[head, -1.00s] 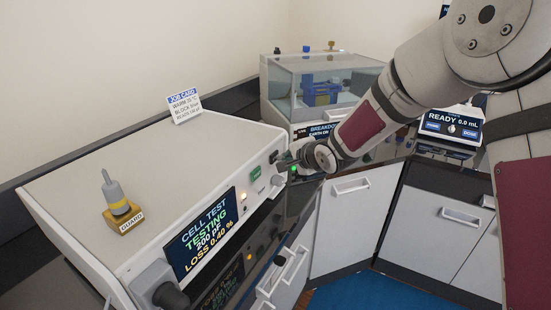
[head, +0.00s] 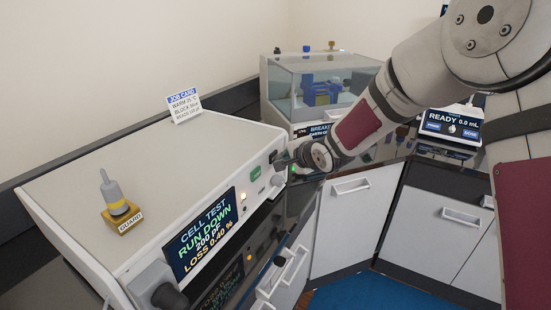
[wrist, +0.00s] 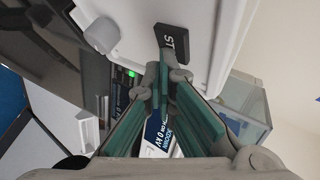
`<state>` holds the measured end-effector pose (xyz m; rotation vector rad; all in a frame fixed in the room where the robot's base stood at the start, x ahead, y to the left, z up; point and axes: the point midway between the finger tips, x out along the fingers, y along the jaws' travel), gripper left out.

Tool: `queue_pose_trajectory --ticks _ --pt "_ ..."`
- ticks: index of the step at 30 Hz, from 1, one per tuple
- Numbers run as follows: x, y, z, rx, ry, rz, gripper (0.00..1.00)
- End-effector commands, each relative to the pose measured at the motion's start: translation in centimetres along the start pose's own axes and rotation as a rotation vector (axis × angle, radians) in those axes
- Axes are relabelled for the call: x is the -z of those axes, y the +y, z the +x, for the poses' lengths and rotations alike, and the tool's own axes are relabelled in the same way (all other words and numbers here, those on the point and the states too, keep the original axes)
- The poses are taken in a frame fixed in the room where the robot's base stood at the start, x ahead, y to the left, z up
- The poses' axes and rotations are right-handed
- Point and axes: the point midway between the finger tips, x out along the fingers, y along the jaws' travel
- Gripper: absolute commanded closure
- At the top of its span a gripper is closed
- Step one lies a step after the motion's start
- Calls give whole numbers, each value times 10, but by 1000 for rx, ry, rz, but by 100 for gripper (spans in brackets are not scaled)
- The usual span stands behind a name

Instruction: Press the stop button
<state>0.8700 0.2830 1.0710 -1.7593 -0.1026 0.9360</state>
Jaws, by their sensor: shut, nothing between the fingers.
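The cell test unit (head: 150,165) is a pale box with a screen reading "CELL TEST, RUN DOWN, 200 pF, LOSS 0.40 %". Its dark stop button (head: 273,156) is at the far right end of the front face. In the wrist view the stop button (wrist: 172,38) shows the letters "ST"; the rest of its label is hidden behind my fingers. My gripper (head: 285,162) is shut and empty, its fingertips right at the button. In the wrist view the gripper tips (wrist: 163,68) overlap the button's lower edge; I cannot tell whether they touch.
A green button (head: 255,173) and a lit amber lamp (head: 243,196) are on the same front face. A grey and yellow guard piece (head: 118,205) and a job card (head: 183,104) are on top of the unit. A clear-lidded breakdown tester (head: 318,90) stands behind my gripper.

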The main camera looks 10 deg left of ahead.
Motion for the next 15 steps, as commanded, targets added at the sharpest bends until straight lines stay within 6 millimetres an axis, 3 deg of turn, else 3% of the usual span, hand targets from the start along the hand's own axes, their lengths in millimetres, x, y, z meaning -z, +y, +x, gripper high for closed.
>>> queue_pose_trajectory --ticks 15 --pt "4 3 -6 1 -1 1 100"
